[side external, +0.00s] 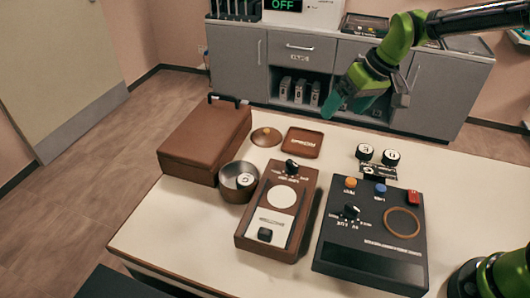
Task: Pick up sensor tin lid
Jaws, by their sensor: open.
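A round brown lid with a small knob (266,137) lies on the white table near its back edge; it looks like the sensor tin lid. A round open tin (229,191) stands in front of it, with a small dark cylinder with a pale top (245,181) inside. My gripper (333,108) has teal fingers and is open, above the table's back edge, to the right of the lid and apart from it. The gap between the fingers is hard to see from this angle.
A brown case (203,145) stands left of the lid, and a flat square brown tray (302,143) lies right of it. A brown instrument (279,210) and a black control box (374,240) fill the front. Grey cabinets (290,60) stand behind.

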